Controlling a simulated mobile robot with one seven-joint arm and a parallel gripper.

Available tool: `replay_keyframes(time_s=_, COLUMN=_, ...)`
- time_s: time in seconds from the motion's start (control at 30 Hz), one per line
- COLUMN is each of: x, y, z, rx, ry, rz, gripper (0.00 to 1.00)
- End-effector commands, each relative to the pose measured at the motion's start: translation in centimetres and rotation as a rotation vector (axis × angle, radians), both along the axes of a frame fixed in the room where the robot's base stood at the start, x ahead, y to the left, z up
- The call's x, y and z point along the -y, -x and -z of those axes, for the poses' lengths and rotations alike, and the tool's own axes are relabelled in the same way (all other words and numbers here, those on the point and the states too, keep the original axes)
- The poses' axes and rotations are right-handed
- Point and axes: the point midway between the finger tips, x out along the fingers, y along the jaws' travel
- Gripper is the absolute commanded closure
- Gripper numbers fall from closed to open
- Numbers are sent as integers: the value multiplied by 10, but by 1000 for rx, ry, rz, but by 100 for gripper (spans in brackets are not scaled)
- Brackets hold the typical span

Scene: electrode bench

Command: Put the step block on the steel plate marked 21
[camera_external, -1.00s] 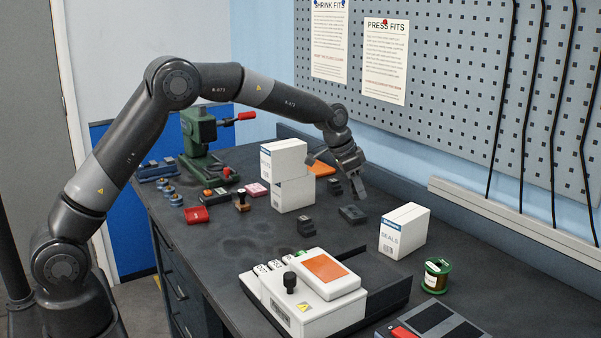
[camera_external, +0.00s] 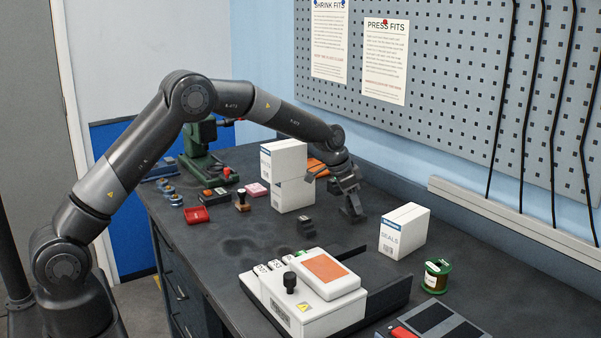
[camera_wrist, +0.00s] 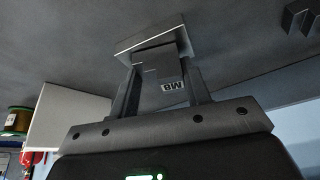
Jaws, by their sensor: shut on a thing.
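My gripper (camera_external: 353,214) points down over the bench between the seals box and the white boxes. In the wrist view my gripper (camera_wrist: 161,72) is shut on a dark grey block, which I take to be the step block (camera_wrist: 165,90), with a marking that looks like M8 upside down. The block's far end is over a flat square plate (camera_wrist: 124,46), the steel plate; whether they touch I cannot tell. No number on the plate is readable. In the external view my gripper hides the held block and most of the plate.
Another dark stepped block (camera_external: 305,227) stands to the left; a stepped block also shows in the wrist view (camera_wrist: 301,17). The seals box (camera_external: 404,231) is to the right, stacked white boxes (camera_external: 291,195) to the left. A white device (camera_external: 306,307) and green spool (camera_external: 436,276) are nearer.

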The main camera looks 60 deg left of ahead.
Motion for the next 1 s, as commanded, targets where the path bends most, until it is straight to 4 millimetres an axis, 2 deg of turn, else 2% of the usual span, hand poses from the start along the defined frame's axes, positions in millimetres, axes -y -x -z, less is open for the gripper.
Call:
replay_keyframes(time_s=0.03, x=0, y=0, z=2, rx=0, ry=0, rz=0, gripper=90)
replay_keyframes(time_s=0.07, x=0, y=0, z=2, rx=-1, ry=0, rz=0, gripper=54)
replay_keyframes(time_s=0.3, x=0, y=0, z=2, rx=-1, ry=0, rz=0, gripper=35)
replay_keyframes(time_s=0.53, x=0, y=0, z=1, rx=-1, ry=0, rz=0, gripper=35)
replay_keyframes(time_s=0.67, x=-1, y=2, z=-8, rx=1, ry=0, rz=0, gripper=35)
replay_keyframes(time_s=0.77, x=-4, y=7, z=-22, rx=2, ry=0, rz=-1, gripper=35)
replay_keyframes(time_s=1.0, x=-11, y=26, z=-71, rx=2, ry=1, rz=-2, gripper=35)
